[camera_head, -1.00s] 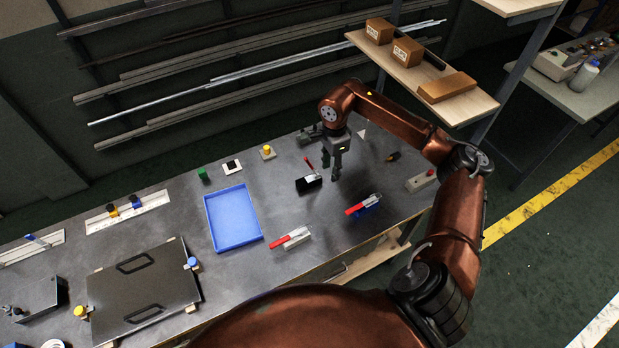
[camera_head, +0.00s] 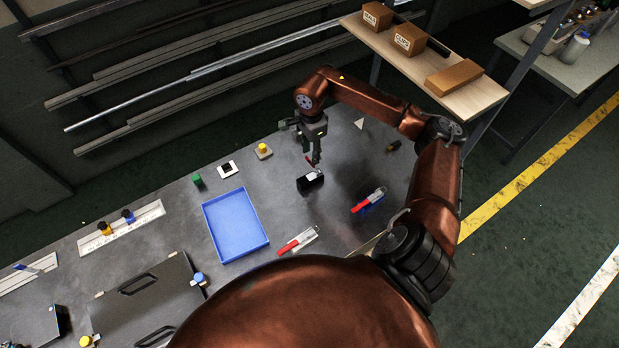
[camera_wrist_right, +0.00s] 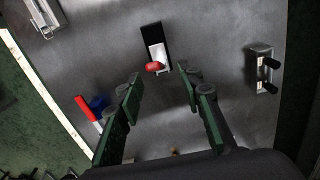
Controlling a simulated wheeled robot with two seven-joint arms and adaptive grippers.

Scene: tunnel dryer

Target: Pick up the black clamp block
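The black clamp block (camera_head: 309,182) sits on the grey bench, right of the blue tray. In the right wrist view the black clamp block (camera_wrist_right: 149,32) carries a silver clamp with a red handle tip (camera_wrist_right: 155,67). My right gripper (camera_head: 314,163) points down just above and behind the block in the head view, partly covering its handle. In the wrist view my right gripper (camera_wrist_right: 160,80) has its two fingers spread apart with nothing between them, and the block lies beyond the fingertips. My left gripper is not in view.
A blue tray (camera_head: 264,243) lies to the left. Red-handled clamps stand near the front, one on a white block (camera_head: 299,240) and one on a blue block (camera_head: 371,203). A yellow-knobbed piece (camera_head: 263,150) stands behind. A shelf with brown boxes (camera_head: 409,39) rises behind right.

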